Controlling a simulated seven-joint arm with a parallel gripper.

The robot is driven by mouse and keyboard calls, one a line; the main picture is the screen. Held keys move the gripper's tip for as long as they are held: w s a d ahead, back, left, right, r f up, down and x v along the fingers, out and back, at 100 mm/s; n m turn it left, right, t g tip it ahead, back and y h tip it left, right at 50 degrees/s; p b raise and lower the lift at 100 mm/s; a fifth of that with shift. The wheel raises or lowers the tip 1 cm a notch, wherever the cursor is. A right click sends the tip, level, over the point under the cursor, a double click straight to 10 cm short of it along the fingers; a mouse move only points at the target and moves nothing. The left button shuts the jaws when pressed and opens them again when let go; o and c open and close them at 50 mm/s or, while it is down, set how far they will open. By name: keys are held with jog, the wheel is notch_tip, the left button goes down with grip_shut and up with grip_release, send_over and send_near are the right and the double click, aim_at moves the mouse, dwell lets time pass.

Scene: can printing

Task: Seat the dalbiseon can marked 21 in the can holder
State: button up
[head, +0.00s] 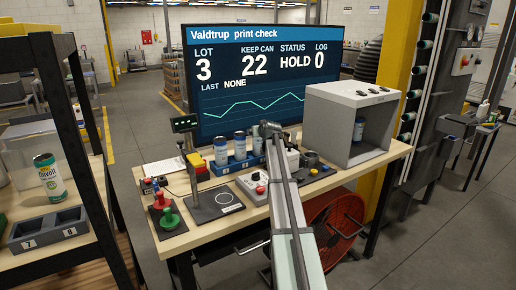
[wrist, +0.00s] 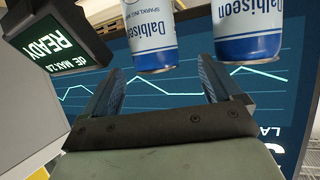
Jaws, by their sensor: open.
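Several blue-and-white cans (head: 221,151) stand upright in a blue rack (head: 222,169) on the bench; their numbers are too small to read. In the wrist view two Dalbiseon cans, a left one (wrist: 150,42) and a right one (wrist: 247,35), show at the top, just beyond my fingers. My gripper (wrist: 158,76) is open and empty between its two fingers. In the head view my gripper (head: 268,130) is small, at the rack's right end.
A screen (head: 262,75) reads KEEP CAN 22, STATUS HOLD, LOG 0. A plate stand (head: 216,203), red and green knobs (head: 168,218) and a control box (head: 253,187) occupy the front. A tray (head: 50,228) marked 7 and 8 is left.

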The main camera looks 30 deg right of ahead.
jog(key=x, duration=0.4)
jog(key=shift+w+d+f, duration=0.2)
jog(key=shift+w+d, duration=0.05)
jog(key=shift+c, duration=0.3)
jog(key=c, duration=1.2)
